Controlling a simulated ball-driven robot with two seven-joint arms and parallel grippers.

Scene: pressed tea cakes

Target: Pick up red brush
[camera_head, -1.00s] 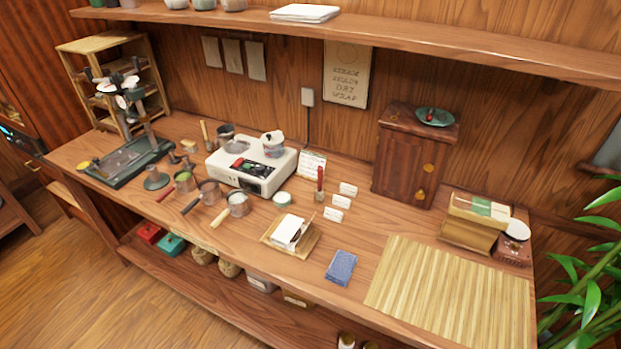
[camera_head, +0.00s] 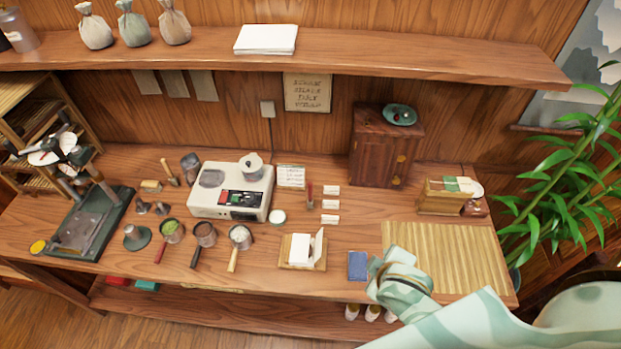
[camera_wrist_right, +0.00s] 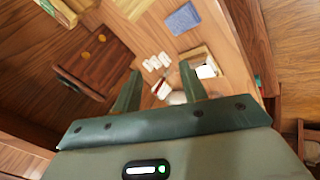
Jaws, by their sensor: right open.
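The red brush (camera_head: 310,193) stands upright on the bench, right of the white machine and beside the small white cards. In the right wrist view its red handle (camera_wrist_right: 159,86) appears small between the fingers, some distance beyond them. My right gripper (camera_wrist_right: 158,82) is open, its two green fingers spread and empty. In the head view my right arm comes in from the lower right, its wrist over the bench near the blue cloth and bamboo mat; the fingers are hard to make out there. My left gripper is not in view.
White cards (camera_head: 331,204), a paper holder (camera_head: 303,265) and a small round tin (camera_head: 277,216) lie close around the brush. The white machine (camera_head: 231,190) is left of it, the wooden cabinet (camera_head: 384,147) behind right. The bamboo mat (camera_head: 445,250) is bare. A shelf (camera_head: 380,58) overhangs the back.

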